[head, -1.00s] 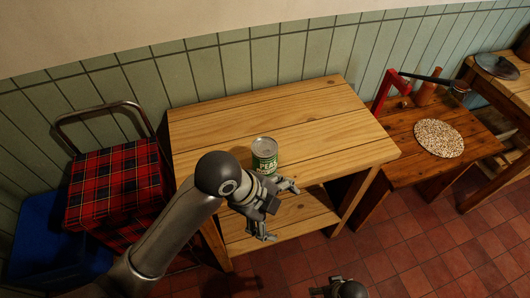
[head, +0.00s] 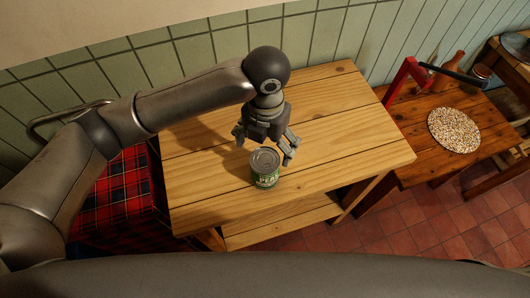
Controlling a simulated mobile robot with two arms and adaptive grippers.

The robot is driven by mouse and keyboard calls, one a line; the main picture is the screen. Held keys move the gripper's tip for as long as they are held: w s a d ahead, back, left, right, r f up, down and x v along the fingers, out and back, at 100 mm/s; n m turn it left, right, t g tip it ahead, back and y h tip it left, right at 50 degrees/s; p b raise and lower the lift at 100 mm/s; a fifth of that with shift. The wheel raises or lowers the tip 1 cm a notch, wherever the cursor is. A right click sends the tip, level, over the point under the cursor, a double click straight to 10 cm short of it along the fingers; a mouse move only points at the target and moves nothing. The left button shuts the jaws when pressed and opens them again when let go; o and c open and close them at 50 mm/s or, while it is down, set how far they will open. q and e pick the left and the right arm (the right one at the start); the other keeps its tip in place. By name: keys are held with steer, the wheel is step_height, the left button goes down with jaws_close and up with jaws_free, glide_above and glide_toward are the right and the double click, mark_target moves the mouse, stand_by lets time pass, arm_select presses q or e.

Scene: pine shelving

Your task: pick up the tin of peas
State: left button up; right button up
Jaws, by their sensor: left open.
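The tin of peas (head: 265,170) stands upright on the top of the pine shelf unit (head: 340,125), near its front edge. It has a silver lid and a green label with pale letters. My left gripper (head: 265,149) is open and points down just behind and above the tin. Its fingers are spread to the left and right of the tin's far side, and none is seen holding it. Whether a fingertip touches the tin I cannot tell. My right gripper is not in view.
The pine top around the tin is clear.

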mark_target(265, 167)
arm_select(q)
steer(key=shift+s+f, duration=0.95)
steer(key=shift+f, duration=0.2)
steer(key=f+p, duration=0.1)
steer(key=f, duration=0.3)
steer(key=f+p, duration=0.1)
steer(key=f, duration=0.1)
steer(key=shift+w+a+p, duration=0.1)
steer(key=shift+w+p, duration=0.15)
steer(key=shift+p, duration=0.1)
steer(key=shift+f, duration=0.55)
steer(key=shift+w+f, duration=0.1)
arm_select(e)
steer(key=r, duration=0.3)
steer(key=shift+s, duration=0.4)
arm_select(q)
steer(key=c, duration=1.3)
